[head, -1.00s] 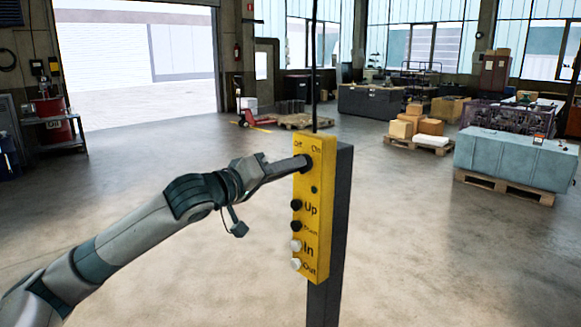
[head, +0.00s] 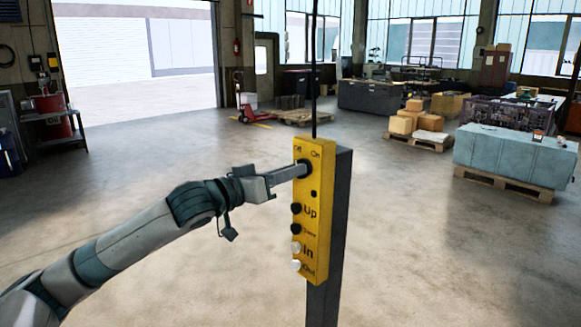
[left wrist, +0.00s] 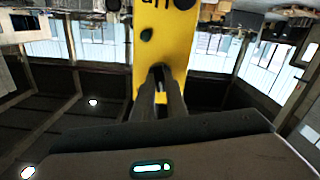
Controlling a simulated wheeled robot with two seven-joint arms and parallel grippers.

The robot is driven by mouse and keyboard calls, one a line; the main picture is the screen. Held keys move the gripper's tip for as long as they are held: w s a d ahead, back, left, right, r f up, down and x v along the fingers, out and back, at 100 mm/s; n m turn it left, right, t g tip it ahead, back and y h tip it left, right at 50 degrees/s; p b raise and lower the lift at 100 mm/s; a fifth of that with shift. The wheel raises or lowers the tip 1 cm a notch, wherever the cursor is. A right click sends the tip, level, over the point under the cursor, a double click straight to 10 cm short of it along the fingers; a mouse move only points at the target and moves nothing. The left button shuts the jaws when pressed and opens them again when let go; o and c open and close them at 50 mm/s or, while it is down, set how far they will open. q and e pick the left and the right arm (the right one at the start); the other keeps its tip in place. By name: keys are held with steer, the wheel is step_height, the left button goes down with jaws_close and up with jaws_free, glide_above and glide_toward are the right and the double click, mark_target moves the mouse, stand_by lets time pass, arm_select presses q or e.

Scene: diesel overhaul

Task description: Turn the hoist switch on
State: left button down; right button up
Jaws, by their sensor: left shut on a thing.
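The yellow hoist control box (head: 314,215) stands upright on a dark grey post, with "Off" and "On" marked at its top and Up, In and Out labels beside the buttons below. The hoist switch (head: 304,166) is the dark knob just under the Off and On marks, mostly covered by my fingers. My left gripper (head: 301,169) reaches in from the left and is shut on the switch. In the left wrist view the box (left wrist: 182,50) appears upside down, and my left fingers (left wrist: 160,72) meet at its face. My right gripper is not in view.
The dark post (head: 326,295) carries the box, and a thin black cable (head: 314,75) rises from its top. The floor around it is clear. Farther back are a pallet with cardboard boxes (head: 402,122) and a light blue block (head: 510,150) on a pallet.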

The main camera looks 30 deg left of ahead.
arm_select(q)
steer(key=m+p, duration=0.4)
steer(key=m, duration=0.7)
steer(key=shift+d+m, duration=0.1)
steer(key=shift+m, duration=0.2)
stand_by(0.3)
steer(key=c, duration=1.8)
jaws_free()
steer(key=shift+o, duration=0.2)
steer(key=shift+s, duration=0.1)
